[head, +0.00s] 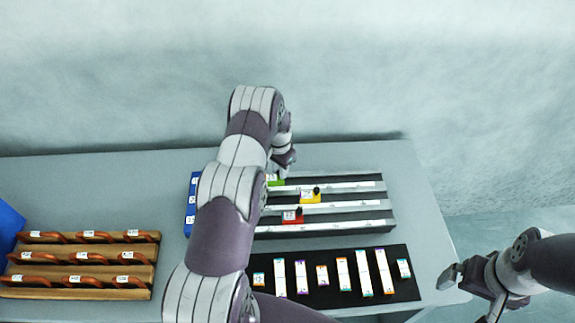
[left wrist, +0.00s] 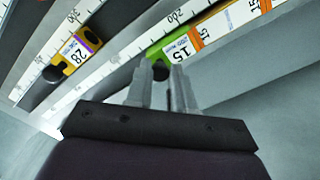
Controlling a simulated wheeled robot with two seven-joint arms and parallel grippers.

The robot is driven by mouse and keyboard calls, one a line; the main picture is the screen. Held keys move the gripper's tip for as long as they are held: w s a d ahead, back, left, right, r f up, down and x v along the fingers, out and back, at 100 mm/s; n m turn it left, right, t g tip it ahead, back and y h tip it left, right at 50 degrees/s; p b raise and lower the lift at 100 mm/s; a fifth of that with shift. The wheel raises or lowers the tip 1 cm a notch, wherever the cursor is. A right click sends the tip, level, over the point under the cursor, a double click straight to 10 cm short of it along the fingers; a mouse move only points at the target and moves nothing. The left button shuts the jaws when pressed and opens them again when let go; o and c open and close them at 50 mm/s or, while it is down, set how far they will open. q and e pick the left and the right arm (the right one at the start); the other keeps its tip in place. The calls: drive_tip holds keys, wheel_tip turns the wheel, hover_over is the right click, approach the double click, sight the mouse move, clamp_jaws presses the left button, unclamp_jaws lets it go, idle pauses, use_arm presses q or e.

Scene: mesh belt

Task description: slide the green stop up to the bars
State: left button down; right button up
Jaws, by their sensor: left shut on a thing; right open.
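The green stop (left wrist: 155,52), with a white label reading 15, sits on the farthest rail in the left wrist view. It also shows in the head view (head: 275,181), partly hidden by my left arm. My left gripper (left wrist: 162,75) is shut on its black knob. An orange-ended white bar (left wrist: 228,22) lies on the same rail, right beside the labelled side of the stop. I cannot tell whether a fine gap separates them. In the head view my left gripper (head: 282,166) is mostly hidden. My right gripper (head: 452,280) is open and empty, right of the table.
A yellow stop (head: 311,198) and a red stop (head: 292,217) sit on the nearer rails. A black mat (head: 327,295) holds several coloured-end bars in front. A wooden rack (head: 140,254) with orange-brown handled pieces stands at left. A blue block (head: 192,203) edges the rails.

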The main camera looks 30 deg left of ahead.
use_arm(q)
drive_tip(key=shift+d, duration=0.2)
drive_tip(key=shift+a, duration=0.1)
drive_tip(key=c, duration=1)
unclamp_jaws()
drive_tip(key=shift+s+a, duration=0.1)
drive_tip(key=shift+a, duration=0.2)
drive_tip(key=shift+w+d, duration=0.2)
drive_tip(key=shift+d, duration=0.05)
drive_tip(key=shift+r, duration=0.2)
drive_tip(key=shift+a+r+b, duration=0.1)
drive_tip(key=shift+r+b, duration=1.9)
drive_tip(key=shift+r, duration=4.1)
use_arm(e)
drive_tip(key=shift+w+d+f, duration=0.15)
drive_tip(key=shift+f, duration=0.6)
drive_tip(key=shift+w+d+f, duration=0.1)
drive_tip(key=shift+f, duration=0.65)
drive_tip(key=shift+w+d+f, duration=0.15)
drive_tip(key=shift+f, duration=0.6)
